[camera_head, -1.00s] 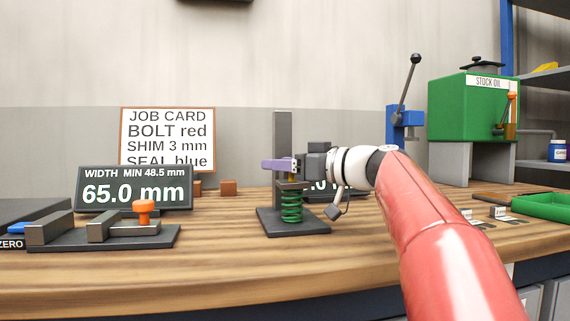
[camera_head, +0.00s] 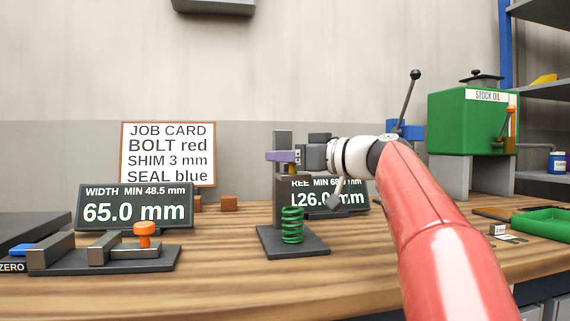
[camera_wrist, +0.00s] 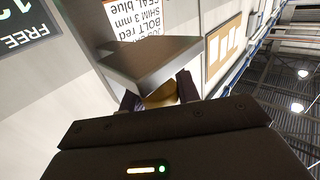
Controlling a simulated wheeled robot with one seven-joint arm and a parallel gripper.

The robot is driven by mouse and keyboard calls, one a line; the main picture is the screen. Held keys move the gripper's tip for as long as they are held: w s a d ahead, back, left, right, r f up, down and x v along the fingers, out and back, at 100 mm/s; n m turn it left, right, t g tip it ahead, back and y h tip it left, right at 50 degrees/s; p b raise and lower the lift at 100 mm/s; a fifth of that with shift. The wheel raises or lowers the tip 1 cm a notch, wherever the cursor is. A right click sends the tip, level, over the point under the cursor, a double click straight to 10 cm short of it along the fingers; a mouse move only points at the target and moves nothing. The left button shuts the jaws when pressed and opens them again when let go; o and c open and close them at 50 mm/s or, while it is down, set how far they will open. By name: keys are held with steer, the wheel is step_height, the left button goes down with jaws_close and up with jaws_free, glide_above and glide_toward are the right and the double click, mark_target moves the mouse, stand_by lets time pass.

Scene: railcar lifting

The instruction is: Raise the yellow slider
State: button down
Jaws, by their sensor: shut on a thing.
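The yellow slider (camera_wrist: 162,95) shows in the wrist view between the two dark purple fingers of my gripper (camera_wrist: 158,92). Its sides are covered by the fingers. In the head view my gripper (camera_head: 281,156) is shut on it beside the upper part of the dark upright post (camera_head: 283,138). A green coil spring (camera_head: 292,225) stands upright on the black base (camera_head: 312,241) below, with a clear gap between its top and my gripper.
A display (camera_head: 345,200) behind the post reads 126.0 mm, partly hidden by my arm. A width display (camera_head: 135,207) reading 65.0 mm and a measuring fixture (camera_head: 105,255) stand left. A job card (camera_head: 168,153) stands behind. A green tray (camera_head: 545,222) lies right.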

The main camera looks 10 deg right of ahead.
steer(key=c, duration=1)
jaws_free()
steer(key=shift+d, duration=0.1)
steer(key=b+v, duration=0.1)
steer(key=v, duration=0.6)
steer(key=shift+s+d, duration=0.25)
steer(key=shift+s, duration=0.1)
